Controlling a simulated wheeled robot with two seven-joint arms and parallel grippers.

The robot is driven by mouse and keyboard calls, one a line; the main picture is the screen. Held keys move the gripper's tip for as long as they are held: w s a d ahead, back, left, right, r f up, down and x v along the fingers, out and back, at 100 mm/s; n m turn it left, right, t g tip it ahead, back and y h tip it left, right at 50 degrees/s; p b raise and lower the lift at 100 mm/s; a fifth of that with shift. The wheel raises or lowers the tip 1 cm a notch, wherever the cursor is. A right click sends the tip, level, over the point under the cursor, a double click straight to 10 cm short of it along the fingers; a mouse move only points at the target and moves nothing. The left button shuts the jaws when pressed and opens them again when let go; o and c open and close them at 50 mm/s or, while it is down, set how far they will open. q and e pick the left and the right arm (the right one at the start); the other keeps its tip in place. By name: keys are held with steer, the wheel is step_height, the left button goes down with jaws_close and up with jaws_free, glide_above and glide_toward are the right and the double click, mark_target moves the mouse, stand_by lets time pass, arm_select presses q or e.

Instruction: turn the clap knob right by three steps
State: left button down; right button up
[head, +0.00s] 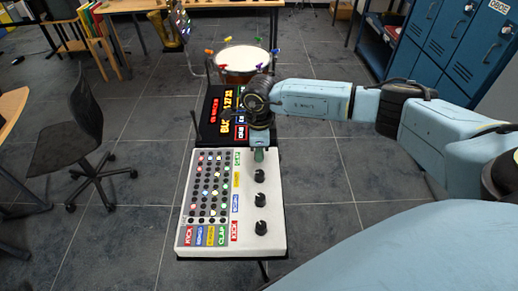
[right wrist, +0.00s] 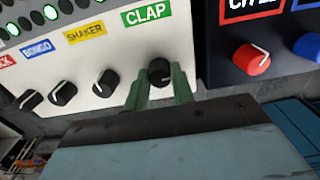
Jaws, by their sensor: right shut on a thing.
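The clap knob (right wrist: 159,72) is a black round knob with a white pointer line, below the green CLAP label (right wrist: 146,12) on the white drum panel (right wrist: 120,55). My right gripper (right wrist: 158,90) has its green fingers on both sides of the knob and is shut on it. In the head view my right gripper (head: 259,154) reaches down onto the upper right part of the white panel (head: 275,225), hiding the clap knob. My left gripper is not in view.
Three other black knobs (head: 260,200) stand in a column below the gripper, close to it. A black box with a lit display (head: 215,110) adjoins the panel's far edge; its red knob (right wrist: 252,59) is near. A drum (head: 242,62) stands behind.

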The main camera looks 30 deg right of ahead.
steer(key=shift+w+d+r, duration=0.1)
steer(key=o, duration=1)
step_height(320, 180, up, 13)
steer(key=shift+r, duration=0.15)
